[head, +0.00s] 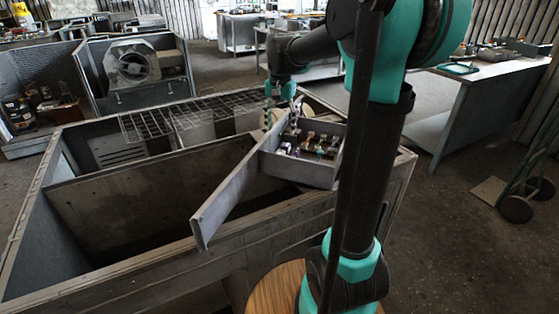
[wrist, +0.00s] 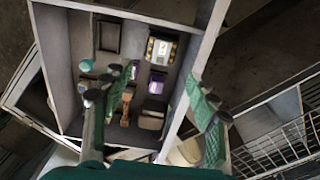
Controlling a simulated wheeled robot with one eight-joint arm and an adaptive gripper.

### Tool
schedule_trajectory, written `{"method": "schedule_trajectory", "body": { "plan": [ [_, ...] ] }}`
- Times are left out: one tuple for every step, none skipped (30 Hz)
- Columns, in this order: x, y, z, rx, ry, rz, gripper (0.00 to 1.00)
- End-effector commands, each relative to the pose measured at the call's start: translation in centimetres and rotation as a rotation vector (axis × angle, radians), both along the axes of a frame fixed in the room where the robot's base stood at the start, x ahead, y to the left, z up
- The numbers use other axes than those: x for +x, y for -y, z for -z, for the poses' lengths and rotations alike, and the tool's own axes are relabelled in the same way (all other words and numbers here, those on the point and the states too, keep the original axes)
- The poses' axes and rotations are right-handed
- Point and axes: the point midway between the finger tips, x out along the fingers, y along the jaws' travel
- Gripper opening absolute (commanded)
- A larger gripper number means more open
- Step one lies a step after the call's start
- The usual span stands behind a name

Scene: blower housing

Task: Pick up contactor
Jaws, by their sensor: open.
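My gripper (wrist: 158,84) is open and empty, pointing down over a shallow grey box of small parts. In the head view my gripper (head: 282,112) is at the far side of this box. The part that looks most like a contactor is a dark block with a pale, yellowish top (wrist: 161,48), near the box's upper right corner in the wrist view. It lies beyond my fingertips and apart from them. I cannot be sure which part is the contactor. In the head view the parts are too small to tell apart.
The box (head: 300,171) sits on a large open metal housing (head: 150,258), with a long plate (head: 226,205) sticking out from it. Purple-topped parts (wrist: 156,83), a brown part (wrist: 127,103) and several others lie inside. A wire grid (wrist: 285,146) is beside the box.

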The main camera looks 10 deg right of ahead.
Motion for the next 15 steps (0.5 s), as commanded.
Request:
{"method": "schedule_trajectory", "body": {
  "plan": [
    [0.1, 0.0, 1.1, 0.000, 0.000, 0.000, 0.59],
    [0.1, 0.0, 1.7, 0.000, 0.000, 0.000, 0.59],
    [0.0, 0.0, 2.5, 0.000, 0.000, 0.000, 0.59],
    [0.0, 0.0, 3.0, 0.000, 0.000, -0.001, 0.59],
    [0.0, 0.0, 3.6, 0.000, 0.000, -0.001, 0.59],
    [0.0, 0.0, 4.2, 0.000, 0.000, -0.001, 0.59],
    [0.0, 0.0, 4.7, 0.000, 0.000, -0.001, 0.59],
    [0.1, 0.0, 5.1, 0.000, 0.000, -0.001, 0.59],
    [0.0, 0.0, 5.6, -0.001, 0.001, -0.001, 0.59],
    [0.0, 0.0, 5.9, -0.001, 0.001, -0.001, 0.59],
    [0.0, 0.0, 6.1, -0.001, 0.001, -0.001, 0.59],
    [0.0, 0.0, 6.3, -0.001, 0.001, -0.001, 0.59],
    [0.0, 0.0, 6.5, -0.001, 0.001, -0.001, 0.59],
    [0.0, 0.0, 6.6, -0.001, 0.001, -0.001, 0.59],
    [0.0, 0.0, 6.8, -0.001, 0.001, -0.001, 0.59]
  ]
}}
